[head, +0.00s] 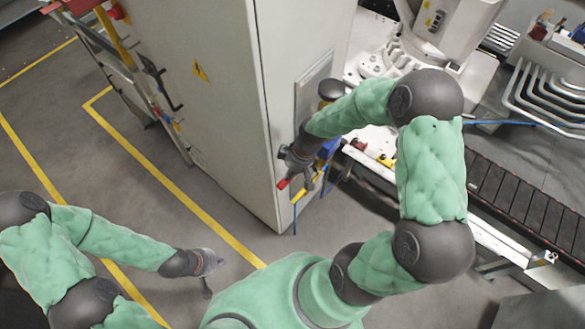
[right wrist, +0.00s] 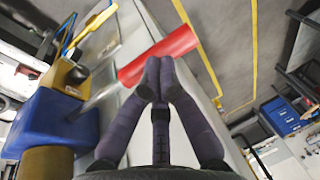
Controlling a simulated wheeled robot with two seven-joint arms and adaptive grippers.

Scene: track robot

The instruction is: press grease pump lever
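The grease pump shows in the right wrist view as a blue body (right wrist: 45,122) with a yellow-brown block (right wrist: 66,78). Its lever is a metal rod (right wrist: 95,100) ending in a red grip (right wrist: 172,50). My right gripper (right wrist: 155,70) is shut, fingertips together, and they overlap the lower edge of the red grip. Whether they touch it I cannot tell. In the head view my right gripper (head: 291,174) is beside the cabinet corner, with the red grip (head: 282,184) at its tip. Blue of the pump (head: 330,148) shows behind my arm. My left gripper (head: 214,262) is low over the floor; its fingers are unclear.
A tall grey cabinet (head: 200,95) stands just left of my right gripper. A conveyor track (head: 520,195) and a white machine (head: 440,30) are at the right. A rack (head: 125,65) stands at the back left. The floor around my left gripper is clear, with yellow lines.

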